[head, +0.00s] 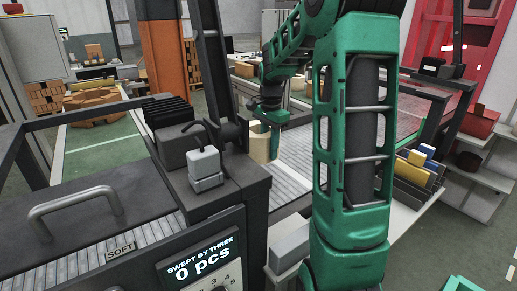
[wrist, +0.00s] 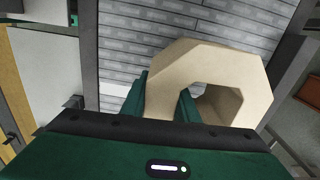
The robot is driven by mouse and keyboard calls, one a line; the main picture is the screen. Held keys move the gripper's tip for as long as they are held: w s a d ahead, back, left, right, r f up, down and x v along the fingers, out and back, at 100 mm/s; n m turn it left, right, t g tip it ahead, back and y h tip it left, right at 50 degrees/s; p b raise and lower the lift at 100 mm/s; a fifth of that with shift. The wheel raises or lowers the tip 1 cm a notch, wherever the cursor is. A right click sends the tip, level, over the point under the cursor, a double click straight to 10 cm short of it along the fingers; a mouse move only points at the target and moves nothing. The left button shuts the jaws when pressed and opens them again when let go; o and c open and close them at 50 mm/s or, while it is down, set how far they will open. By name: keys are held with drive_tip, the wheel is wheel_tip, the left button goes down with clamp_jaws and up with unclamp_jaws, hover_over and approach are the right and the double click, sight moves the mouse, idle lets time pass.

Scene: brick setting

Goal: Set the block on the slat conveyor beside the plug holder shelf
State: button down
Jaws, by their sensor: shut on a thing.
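My gripper (wrist: 162,100) is shut on a beige block (wrist: 215,65) with angled corners and a large opening. One green finger is inside the opening and the other is outside the block's left wall. In the head view the block (head: 262,149) shows small below my gripper (head: 268,124), partly hidden by dark machinery. The grey slat conveyor (wrist: 135,45) lies beneath the block in the wrist view; it also shows in the head view (head: 292,158). I cannot tell whether the block touches the slats. I cannot identify the plug holder shelf for sure.
A dark machine with a counter display (head: 203,260) and a handle (head: 75,208) stands front left. A rack with coloured pieces (head: 418,168) and a white shelf unit (head: 478,165) stand at right. Dark frame rails flank the conveyor. My arm covers the centre right.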

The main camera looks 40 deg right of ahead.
drive_tip(key=d+f, duration=0.1)
drive_tip(key=d, duration=0.1)
drive_tip(key=d+f, duration=0.1)
drive_tip(key=d, duration=0.1)
drive_tip(key=d+f, duration=0.1)
drive_tip(key=shift+w+d+f, duration=0.1)
drive_tip(key=shift+w+d, duration=0.15)
drive_tip(key=shift+d, duration=0.15)
drive_tip(key=shift+f, duration=2)
drive_tip(key=c, duration=1.4)
unclamp_jaws()
drive_tip(key=shift+s+f, duration=0.1)
drive_tip(key=shift+f, duration=0.05)
wheel_tip(320, 180, up, 12)
drive_tip(key=shift+r, duration=0.15)
